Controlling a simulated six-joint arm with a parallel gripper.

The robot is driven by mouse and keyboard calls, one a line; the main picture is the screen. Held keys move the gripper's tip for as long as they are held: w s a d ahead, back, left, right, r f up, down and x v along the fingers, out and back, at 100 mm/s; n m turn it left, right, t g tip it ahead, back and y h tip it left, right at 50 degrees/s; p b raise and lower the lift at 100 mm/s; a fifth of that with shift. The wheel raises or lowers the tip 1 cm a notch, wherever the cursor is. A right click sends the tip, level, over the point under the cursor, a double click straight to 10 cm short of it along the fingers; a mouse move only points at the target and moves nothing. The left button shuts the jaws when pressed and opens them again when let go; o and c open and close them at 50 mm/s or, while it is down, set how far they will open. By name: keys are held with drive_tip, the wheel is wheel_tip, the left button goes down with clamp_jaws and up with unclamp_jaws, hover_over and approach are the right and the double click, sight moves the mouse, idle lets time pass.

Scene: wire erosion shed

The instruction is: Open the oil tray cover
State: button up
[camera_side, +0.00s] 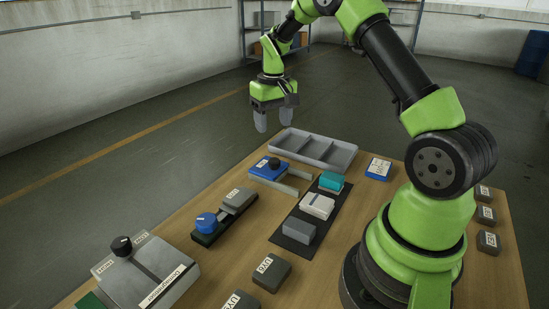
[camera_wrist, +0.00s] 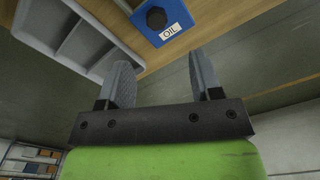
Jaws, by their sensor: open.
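The oil tray cover (camera_side: 265,170) is a blue block with a black knob (camera_side: 274,163) and a white label. In the side view it sits at the left end of a pair of grey rails (camera_side: 292,188) that run on to the right. In the wrist view the cover (camera_wrist: 178,12) is at the top edge, partly cut off, with its black knob and "OIL" label showing. My gripper (camera_side: 274,119) is open and empty, raised above and behind the cover, apart from it. In the wrist view its two fingers (camera_wrist: 160,62) are spread.
A grey compartment tray (camera_side: 345,160) stands behind the rails. A blue-knobbed slider (camera_side: 222,214) and a grey box with a black knob (camera_side: 145,270) lie front left. A dark mat (camera_side: 285,243) carries several blocks. A blue labelled block (camera_side: 378,168) lies right.

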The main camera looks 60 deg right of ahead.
sight(274, 160)
drive_tip(key=shift+d+f, duration=0.3)
drive_tip(key=shift+f, duration=0.6)
wheel_tip(274, 160, down, 9)
drive_tip(key=shift+f, duration=0.1)
drive_tip(key=shift+a, duration=0.1)
clamp_jaws()
drive_tip(key=shift+s, duration=3.55)
unclamp_jaws()
